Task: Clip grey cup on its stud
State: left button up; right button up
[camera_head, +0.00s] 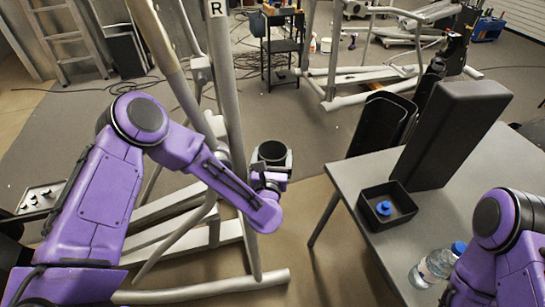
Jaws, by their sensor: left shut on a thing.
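The grey cup (272,152) is a dark, round, open-topped holder. It stands upright just right of the elliptical's grey upright post (229,110). My left gripper (272,168) is shut on the cup, with its jaws around the cup's side. The gap between the cup and the post is hard to judge from this angle. No stud is clear on the post; my forearm and the cup hide part of it. My right arm shows at the lower right, but its gripper is out of view.
A grey table (447,213) at the right bears a small black tray (387,222) with a blue item, a clear bottle (432,266) and a tall black block (447,135). A small tray (42,195) lies at far left. Another machine (375,75) stands behind on open floor.

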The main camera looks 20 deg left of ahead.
pick_arm(q)
jog(key=shift+f, duration=0.15)
jog(key=o, duration=0.8)
jog(key=b+v, duration=0.4)
jog(key=v, duration=0.6)
jog(key=shift+s, duration=0.25)
